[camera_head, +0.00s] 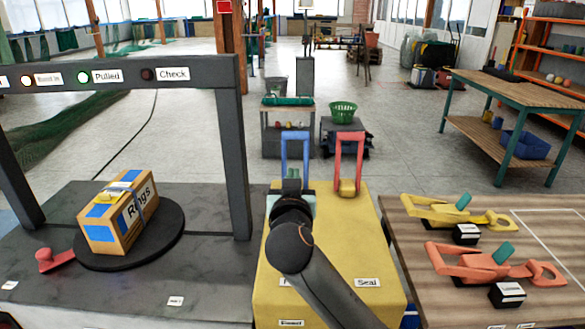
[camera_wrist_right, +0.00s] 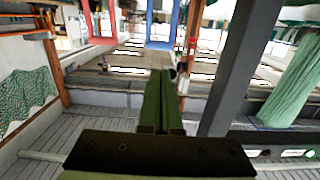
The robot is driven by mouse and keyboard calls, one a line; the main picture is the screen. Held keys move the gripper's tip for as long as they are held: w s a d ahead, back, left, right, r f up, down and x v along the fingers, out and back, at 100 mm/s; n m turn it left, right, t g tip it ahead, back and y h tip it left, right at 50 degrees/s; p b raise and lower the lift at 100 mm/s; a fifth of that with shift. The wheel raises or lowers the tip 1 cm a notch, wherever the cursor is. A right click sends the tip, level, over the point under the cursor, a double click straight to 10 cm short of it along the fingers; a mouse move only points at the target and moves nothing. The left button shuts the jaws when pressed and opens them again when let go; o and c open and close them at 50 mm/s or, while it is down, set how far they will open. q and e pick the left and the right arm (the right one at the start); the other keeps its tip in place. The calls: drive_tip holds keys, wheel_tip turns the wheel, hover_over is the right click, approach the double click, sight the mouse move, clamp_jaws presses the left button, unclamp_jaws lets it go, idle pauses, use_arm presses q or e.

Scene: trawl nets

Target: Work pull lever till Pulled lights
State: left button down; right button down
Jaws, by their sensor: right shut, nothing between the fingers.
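The blue lever (camera_head: 295,145), a tall upright loop, stands at the far end of the yellow box (camera_head: 345,240). It also shows at the top of the right wrist view (camera_wrist_right: 163,22). The label in line with it is mostly hidden by my right arm. The Pulled light (camera_head: 83,77) on the dark overhead beam glows green. My right gripper (camera_head: 291,178) is shut and empty, close in front of the blue lever; whether it touches cannot be told. Its closed green fingers show in the right wrist view (camera_wrist_right: 162,100). My left gripper is not in view.
A red lever (camera_head: 348,150) stands right of the blue one, in line with the Seal label (camera_head: 367,282). The Check light (camera_head: 148,74) is dark. A Rings carton (camera_head: 120,215) sits on a black turntable at left. Yellow and orange clamp tools (camera_head: 490,265) lie on the right table.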

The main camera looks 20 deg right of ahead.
drive_tip(key=shift+v, duration=1.1)
